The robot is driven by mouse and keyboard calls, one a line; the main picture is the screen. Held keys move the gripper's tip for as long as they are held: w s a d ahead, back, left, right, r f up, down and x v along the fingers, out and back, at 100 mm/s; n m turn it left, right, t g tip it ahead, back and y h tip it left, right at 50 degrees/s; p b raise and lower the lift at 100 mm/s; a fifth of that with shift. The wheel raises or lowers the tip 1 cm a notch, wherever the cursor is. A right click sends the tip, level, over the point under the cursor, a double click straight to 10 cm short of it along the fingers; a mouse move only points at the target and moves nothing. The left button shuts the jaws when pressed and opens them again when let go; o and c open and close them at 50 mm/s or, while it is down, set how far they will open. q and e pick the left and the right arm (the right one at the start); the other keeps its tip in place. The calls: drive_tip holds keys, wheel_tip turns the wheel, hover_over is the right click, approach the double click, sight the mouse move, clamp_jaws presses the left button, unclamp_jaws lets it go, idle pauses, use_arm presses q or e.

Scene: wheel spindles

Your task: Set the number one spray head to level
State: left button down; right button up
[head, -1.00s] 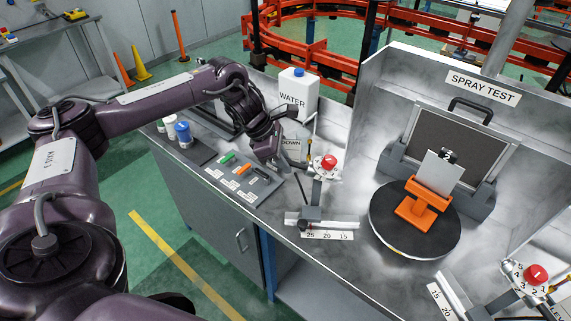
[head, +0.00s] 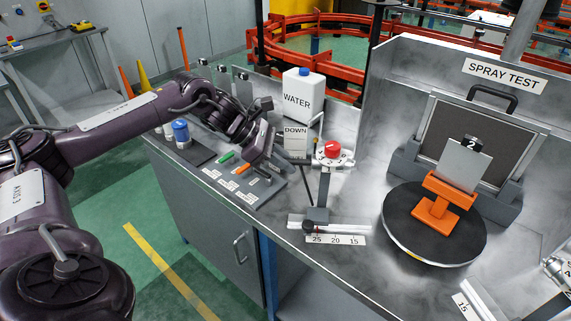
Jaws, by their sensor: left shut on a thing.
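The spray head (head: 332,151) near the middle, with a red knob, stands on a dark post in a slotted rail with a 25-20-15 scale. A DOWN sign (head: 295,143) stands behind and left of it; no number on this head is readable. My left gripper (head: 256,163) is over the right end of the grey tool tray (head: 268,195), left of the spray head and apart from it. It is shut, seemingly on the dark piece at that end; its wrist hides the grip. A second spray head (head: 557,270) is cut off at the right edge. My right gripper is not in view.
Green (head: 225,156) and orange (head: 243,168) pieces lie on the tray. A white WATER jug (head: 303,95) stands behind. A round black turntable (head: 405,225) bears an orange stand (head: 440,200) with a plate marked 2. Bare bench lies between spray head and turntable.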

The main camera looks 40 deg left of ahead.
use_arm(q)
drive_tip(key=c, duration=1.4)
unclamp_jaws()
drive_tip(key=shift+a, duration=0.1)
drive_tip(key=shift+s+a+r, duration=0.1)
drive_tip(key=shift+a+r, duration=0.1)
drive_tip(key=b+v, duration=0.1)
drive_tip(key=v, duration=0.6)
drive_tip(key=shift+b, duration=0.35)
